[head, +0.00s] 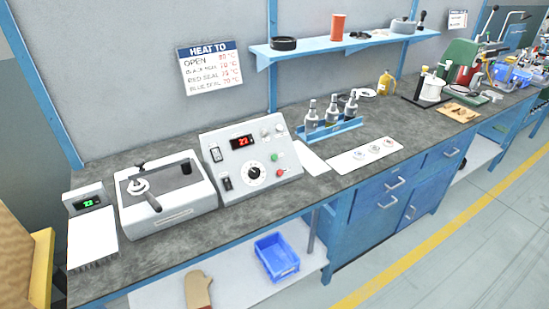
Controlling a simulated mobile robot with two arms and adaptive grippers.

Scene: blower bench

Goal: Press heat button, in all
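A white sloped control box (235,165) stands on the bench at left centre. It has a red lit display (242,142), a black dial (254,173), a green button (274,157), a red button (280,171), two pale round parts at the top right and two dark switches at the left. Its labels are too small to read, so I cannot tell which button is for heat. A "HEAT TO" sign (210,68) on the wall lists temperatures for open, red seal, blue seal and another line. Neither of my grippers is in view.
A grey-white machine with a handle (168,195) stands left of the control box, beside a green-display unit (90,203). A blue rack (330,131) of dark-topped bottles is to the right. A blue shelf (345,42) overhangs the bench (245,212). A blue bin (277,256) sits below.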

